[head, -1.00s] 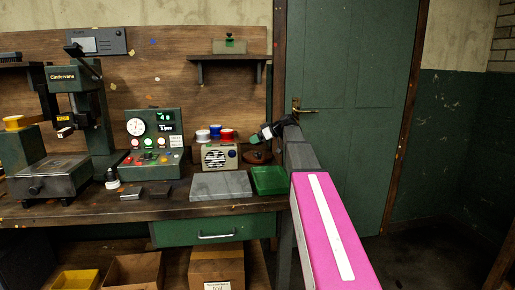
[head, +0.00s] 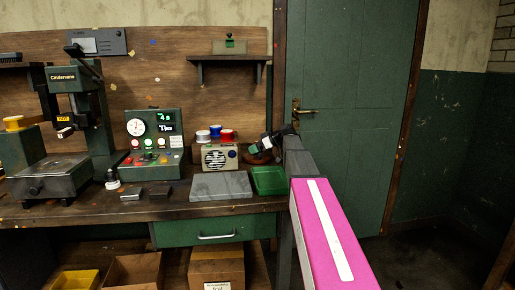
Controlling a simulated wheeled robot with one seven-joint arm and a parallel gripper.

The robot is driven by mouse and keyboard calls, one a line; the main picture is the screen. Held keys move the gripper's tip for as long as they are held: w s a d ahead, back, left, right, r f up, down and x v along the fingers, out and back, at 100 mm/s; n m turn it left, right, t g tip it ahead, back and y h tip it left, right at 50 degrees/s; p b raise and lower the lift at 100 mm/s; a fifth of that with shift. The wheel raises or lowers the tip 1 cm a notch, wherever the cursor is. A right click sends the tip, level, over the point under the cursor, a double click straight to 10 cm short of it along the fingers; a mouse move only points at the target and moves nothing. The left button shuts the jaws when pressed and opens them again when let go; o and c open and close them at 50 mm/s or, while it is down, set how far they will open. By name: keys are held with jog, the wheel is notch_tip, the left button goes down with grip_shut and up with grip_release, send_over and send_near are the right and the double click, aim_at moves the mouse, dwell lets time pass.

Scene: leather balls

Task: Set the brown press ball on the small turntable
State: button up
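A reddish-brown round shape (head: 260,157) sits at the back right of the bench, behind the green tray. It looks like the small turntable, but it is small and partly covered by my gripper. My gripper (head: 253,148) is at this brown shape, tilted down to the left. Its fingers are too small and dark to show whether they are open or shut. I cannot make out the brown press ball as a separate thing. Any ball at the fingertips blends with the brown shape.
A beige radio (head: 220,157) stands just left of my gripper, with coloured spools (head: 215,133) behind it. A green tray (head: 268,181) and a grey slab (head: 221,186) lie in front. A press (head: 75,110) and a control box (head: 154,143) stand left. A shelf (head: 228,60) hangs above.

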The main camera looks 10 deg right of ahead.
jog(key=v, duration=1.2)
jog(key=shift+c, duration=0.3)
dwell(0.7)
